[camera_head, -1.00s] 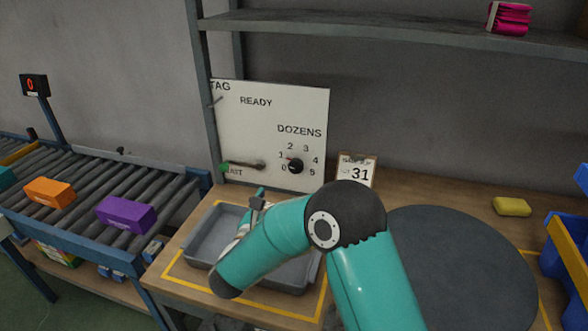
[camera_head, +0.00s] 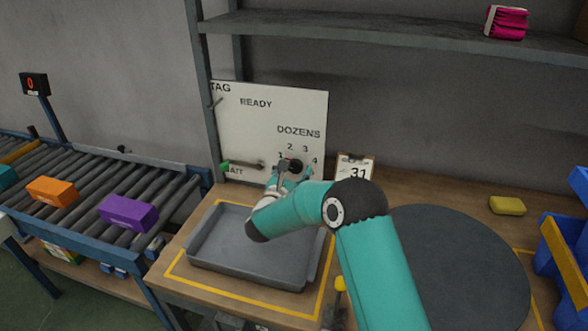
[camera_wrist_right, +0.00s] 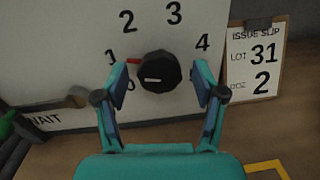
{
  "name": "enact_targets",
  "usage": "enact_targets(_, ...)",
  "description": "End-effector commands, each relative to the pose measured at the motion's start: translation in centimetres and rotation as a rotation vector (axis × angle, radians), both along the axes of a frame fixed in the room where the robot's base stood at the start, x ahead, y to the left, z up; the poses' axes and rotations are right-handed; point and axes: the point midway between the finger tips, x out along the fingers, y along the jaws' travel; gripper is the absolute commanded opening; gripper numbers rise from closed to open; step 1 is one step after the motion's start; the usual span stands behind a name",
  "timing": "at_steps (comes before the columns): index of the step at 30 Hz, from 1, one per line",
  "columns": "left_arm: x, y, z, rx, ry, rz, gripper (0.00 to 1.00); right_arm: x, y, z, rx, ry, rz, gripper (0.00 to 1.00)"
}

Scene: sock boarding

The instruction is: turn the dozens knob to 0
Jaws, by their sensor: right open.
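The black dozens knob (camera_head: 291,165) sits low on the white panel (camera_head: 240,128), under the word DOZENS. In the right wrist view the knob (camera_wrist_right: 158,72) shows a red pointer at its upper left, towards the 1. A pale line crosses its face. The 0 is partly hidden behind a finger, and the 5 is hidden. My right gripper (camera_wrist_right: 159,82) is open and empty, with one finger on each side of the knob's lower part; I cannot tell whether they touch it. In the head view the right gripper (camera_head: 291,176) is at the panel. My left gripper is out of view.
A clipboard (camera_wrist_right: 253,62) reading LOT 31, DOZ 2 stands close right of the knob. A green-tipped lever (camera_head: 240,165) is left of it. An empty grey tray (camera_head: 215,262) lies below my arm. A dark round plate (camera_head: 460,265) is at right.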

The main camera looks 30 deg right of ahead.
Motion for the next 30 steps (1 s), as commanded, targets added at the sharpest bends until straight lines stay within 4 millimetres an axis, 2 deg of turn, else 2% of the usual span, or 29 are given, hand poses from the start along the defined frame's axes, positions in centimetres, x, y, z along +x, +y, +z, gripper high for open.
enact_targets(3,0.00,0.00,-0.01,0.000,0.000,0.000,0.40,-0.01,0.02,-0.02,0.000,0.000,0.000,0.70)
enact_targets(14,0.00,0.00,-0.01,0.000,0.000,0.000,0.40,0.00,0.07,0.00,0.000,0.000,0.001,0.10)
enact_targets(23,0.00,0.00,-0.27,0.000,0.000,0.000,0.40,0.03,0.08,-0.02,-0.020,0.021,0.001,0.10)
enact_targets(30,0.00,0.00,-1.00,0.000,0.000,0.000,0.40,0.06,0.18,-0.11,-0.094,0.108,0.002,0.10)
